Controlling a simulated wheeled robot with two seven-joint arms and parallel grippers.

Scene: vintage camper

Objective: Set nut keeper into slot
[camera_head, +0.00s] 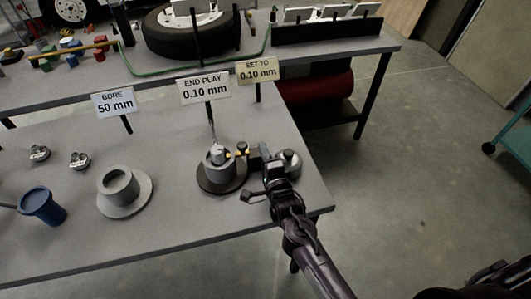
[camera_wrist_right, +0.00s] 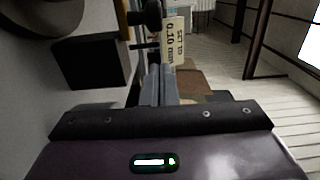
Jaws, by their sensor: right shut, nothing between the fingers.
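My right gripper (camera_head: 264,160) is just right of the grey hub (camera_head: 221,172), which stands on a dark round base with a metal spindle end at its top. In the right wrist view the grey fingers (camera_wrist_right: 158,86) are together with nothing between them. Small dark and yellow pieces (camera_head: 242,149) sit between the hub top and the gripper; I cannot tell whether they touch it. I cannot pick out the nut keeper or its slot for certain at this size. My left gripper is not in view.
Signs stand behind the hub, including the "SET TO 0.10 mm" sign (camera_head: 257,70). A grey flanged cup (camera_head: 124,190), a blue cup (camera_head: 43,206) and small metal parts (camera_head: 79,160) are to the left. A round metal part (camera_head: 288,162) is by the table's right edge.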

